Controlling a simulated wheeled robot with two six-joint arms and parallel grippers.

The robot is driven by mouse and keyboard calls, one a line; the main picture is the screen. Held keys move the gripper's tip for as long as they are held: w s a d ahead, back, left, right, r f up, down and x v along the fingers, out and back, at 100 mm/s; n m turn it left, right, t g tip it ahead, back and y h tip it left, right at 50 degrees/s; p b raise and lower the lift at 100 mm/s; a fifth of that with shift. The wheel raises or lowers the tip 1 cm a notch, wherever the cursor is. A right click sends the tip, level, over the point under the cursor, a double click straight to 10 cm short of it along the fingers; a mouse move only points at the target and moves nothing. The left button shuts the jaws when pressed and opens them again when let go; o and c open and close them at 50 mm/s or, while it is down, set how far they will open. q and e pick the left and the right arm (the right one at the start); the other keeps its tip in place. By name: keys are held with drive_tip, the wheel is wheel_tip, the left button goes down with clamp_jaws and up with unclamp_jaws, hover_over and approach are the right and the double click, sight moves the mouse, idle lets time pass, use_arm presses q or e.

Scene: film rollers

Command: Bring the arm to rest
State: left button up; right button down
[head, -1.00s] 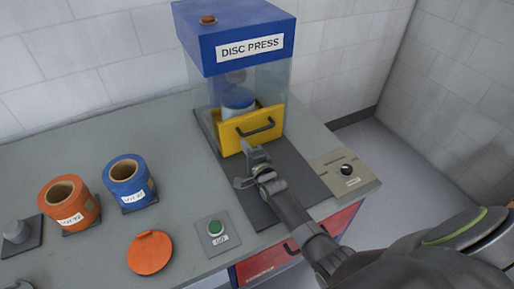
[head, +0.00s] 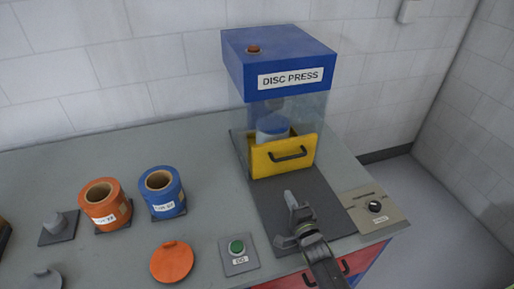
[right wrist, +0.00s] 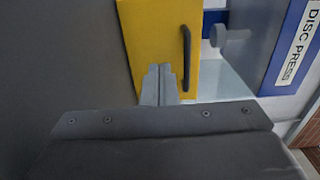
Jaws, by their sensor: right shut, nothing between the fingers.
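My right gripper (head: 291,203) is shut and empty. It hovers over the dark mat in front of the disc press (head: 282,60), apart from the press's yellow front panel (head: 270,161) with its black handle. In the right wrist view the closed fingers (right wrist: 159,84) point toward the yellow panel (right wrist: 150,40), with the handle to their right. A blue-topped cylinder (head: 272,128) stands inside the press behind the panel. My left gripper is not in view.
An orange roller (head: 105,208) and a blue roller (head: 162,193) stand on the bench at left. An orange disc lid (head: 171,263), a green button box (head: 238,255) and a knob panel (head: 374,209) lie nearer. A red drawer front is below the bench edge.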

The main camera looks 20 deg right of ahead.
drive_tip(key=s+d+n+g, duration=0.1)
drive_tip(key=s, duration=0.1)
drive_tip(key=s+d+f+n+g+h, duration=0.1)
drive_tip(key=s, duration=0.1)
drive_tip(key=s+d+n+g+h, duration=0.1)
drive_tip(key=d, duration=0.1)
drive_tip(key=shift+s+f, duration=0.3)
drive_tip(key=shift+s, duration=0.1)
drive_tip(key=s+n+g, duration=0.1)
drive_tip(key=s, duration=0.1)
drive_tip(key=s+d+n+g, duration=0.1)
drive_tip(key=s+n, duration=0.1)
drive_tip(key=s, duration=0.1)
drive_tip(key=s+d+n+g, duration=0.1)
drive_tip(key=s+g, duration=0.1)
drive_tip(key=s, duration=0.1)
drive_tip(key=shift+d+f+n+h, duration=0.1)
drive_tip(key=shift+f+n+h, duration=0.15)
drive_tip(key=shift+n+h, duration=0.15)
drive_tip(key=s+r+n+g, duration=0.3)
drive_tip(key=s+n+g, duration=0.5)
drive_tip(key=s, duration=1)
wheel_tip(320, 180, down, 25)
drive_tip(key=s+d+n, duration=0.1)
drive_tip(key=s+a+f+g+y, duration=0.1)
drive_tip(key=s+f, duration=1.4)
drive_tip(key=shift+f+g, duration=0.25)
drive_tip(key=shift+g, duration=0.15)
